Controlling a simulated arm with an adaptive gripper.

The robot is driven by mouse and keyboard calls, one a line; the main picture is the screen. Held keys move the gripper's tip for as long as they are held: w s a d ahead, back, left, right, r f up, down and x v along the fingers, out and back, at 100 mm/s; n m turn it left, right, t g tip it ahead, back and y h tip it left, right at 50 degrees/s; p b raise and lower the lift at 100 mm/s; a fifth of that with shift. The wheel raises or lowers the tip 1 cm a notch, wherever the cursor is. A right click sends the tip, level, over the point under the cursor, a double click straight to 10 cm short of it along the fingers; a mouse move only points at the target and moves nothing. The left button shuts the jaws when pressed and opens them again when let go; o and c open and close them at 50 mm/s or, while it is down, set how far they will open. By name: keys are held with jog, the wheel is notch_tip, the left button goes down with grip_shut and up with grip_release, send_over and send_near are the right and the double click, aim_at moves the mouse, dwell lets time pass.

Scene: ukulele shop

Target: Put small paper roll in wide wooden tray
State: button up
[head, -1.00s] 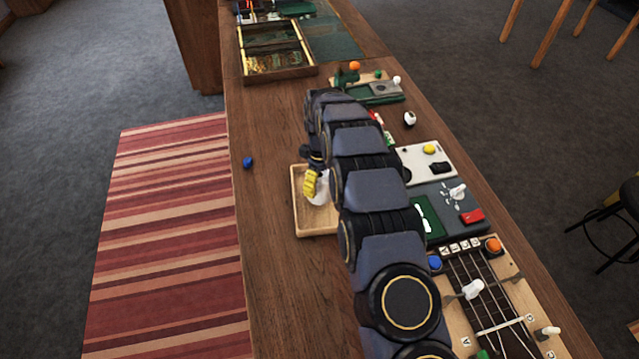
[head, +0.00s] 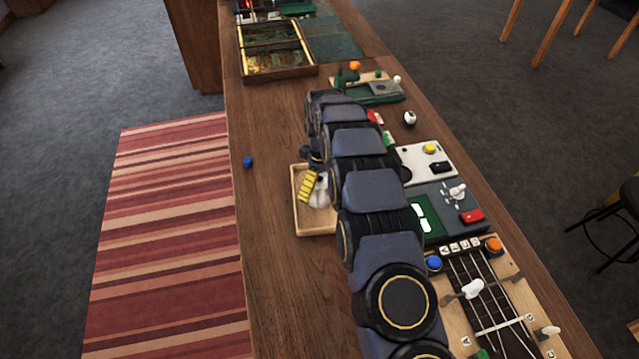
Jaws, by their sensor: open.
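The wide wooden tray (head: 316,232) is a shallow light-wood tray on the counter, left of my arm, which hides its right side. A small white thing, seemingly the paper roll (head: 321,193), shows inside the tray's outline, partly hidden by my arm and gripper. My gripper (head: 311,188) is over the tray beside the white thing. One yellow finger pad shows, and the gripper is open. I cannot tell whether the roll rests on the tray floor or still touches a finger.
A small blue knob (head: 248,162) sits on the counter left of the tray. Control panels (head: 428,160) and a fretted board with strings (head: 485,300) lie to the right of my arm. A divided box (head: 277,73) stands at the far end. The counter's near left is clear.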

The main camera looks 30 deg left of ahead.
aim_at(320, 179)
notch_tip(320, 179, up, 11)
dwell(0.3)
jog(key=s+d+r+m, duration=0.35)
jog(key=d+r, duration=0.35)
jog(key=d, duration=0.4)
jog(key=s+d+r+m, duration=0.2)
jog(key=d+r+m, duration=0.35)
jog(key=d, duration=0.55)
jog(key=s+d+m, duration=0.3)
jog(key=s+d, duration=0.2)
jog(key=s, duration=0.3)
jog(key=s+d+r+m+g, duration=0.1)
jog(key=s+d+m, duration=0.2)
jog(key=s+d, duration=0.2)
jog(key=s+d+m, duration=0.3)
jog(key=s+d, duration=0.2)
jog(key=s, duration=0.6)
jog(key=shift+r+g, duration=0.3)
jog(key=shift+r, duration=0.05)
jog(key=shift+w, duration=0.1)
